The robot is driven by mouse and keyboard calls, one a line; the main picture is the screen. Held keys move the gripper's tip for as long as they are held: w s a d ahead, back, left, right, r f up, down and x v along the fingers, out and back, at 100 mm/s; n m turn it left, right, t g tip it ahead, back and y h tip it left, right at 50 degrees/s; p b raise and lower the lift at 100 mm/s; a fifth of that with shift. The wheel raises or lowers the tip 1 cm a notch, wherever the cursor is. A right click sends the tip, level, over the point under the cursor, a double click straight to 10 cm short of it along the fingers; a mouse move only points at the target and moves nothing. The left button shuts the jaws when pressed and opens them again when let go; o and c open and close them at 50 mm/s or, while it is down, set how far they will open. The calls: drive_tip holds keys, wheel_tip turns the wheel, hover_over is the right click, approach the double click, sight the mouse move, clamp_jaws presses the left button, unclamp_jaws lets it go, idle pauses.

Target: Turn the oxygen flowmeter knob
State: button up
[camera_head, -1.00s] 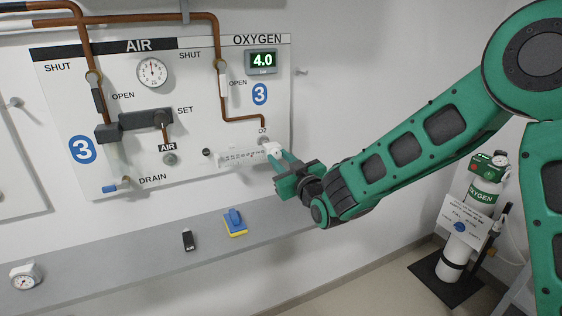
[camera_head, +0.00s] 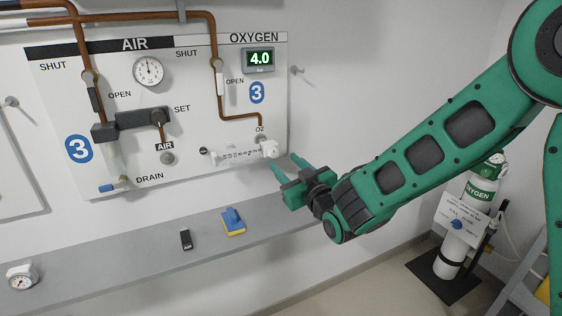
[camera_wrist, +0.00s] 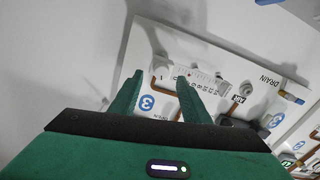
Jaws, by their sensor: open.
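The oxygen flowmeter (camera_head: 238,154) is a clear horizontal tube with a printed scale, mounted low on the right part of the wall panel under the O2 outlet. Its white knob (camera_head: 270,148) is at the tube's right end. My gripper (camera_head: 287,168) is open and empty, a little to the right of and below the knob, apart from it. In the wrist view the two green fingers (camera_wrist: 158,86) point toward the panel, with the flowmeter tube (camera_wrist: 205,80) beyond and partly behind the right finger. The oxygen display (camera_head: 260,60) reads 4.0.
A grey shelf (camera_head: 120,233) runs below the panel. On it are a blue and yellow block (camera_head: 233,221), a small black device (camera_head: 186,240) and a gauge (camera_head: 22,277). An oxygen cylinder (camera_head: 478,192) stands on the floor at right. The wall right of the panel is mostly clear.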

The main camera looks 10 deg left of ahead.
drive_tip(key=shift+v, duration=2.8)
drive_tip(key=shift+w+d, duration=0.1)
drive_tip(key=shift+w, duration=0.05)
drive_tip(key=w+d+f+m+g+h, duration=0.1)
drive_tip(key=w+d+m+h, duration=0.15)
drive_tip(key=d, duration=0.55)
drive_tip(key=w+d+f+m+h, duration=0.15)
drive_tip(key=d+h, duration=0.25)
drive_tip(key=d, duration=0.4)
drive_tip(key=s+d+f+m+g+h, duration=0.2)
drive_tip(key=s+d+h, duration=0.1)
drive_tip(key=d, duration=0.7)
drive_tip(key=s+d+f+m+g+h, duration=0.1)
drive_tip(key=s+d+m+g+h, duration=0.2)
drive_tip(key=d, duration=0.7)
drive_tip(key=s+d+f+m+g, duration=0.1)
drive_tip(key=s+d+m+g, duration=0.15)
drive_tip(key=s+d, duration=0.45)
drive_tip(key=s+d+m+g, duration=0.1)
drive_tip(key=s+d+g, duration=0.25)
drive_tip(key=s, duration=0.65)
drive_tip(key=s+m+g+y, duration=0.2)
drive_tip(key=s+m, duration=0.1)
drive_tip(key=s, duration=1.2)
drive_tip(key=shift+d+g, duration=0.35)
drive_tip(key=shift+g, duration=0.05)
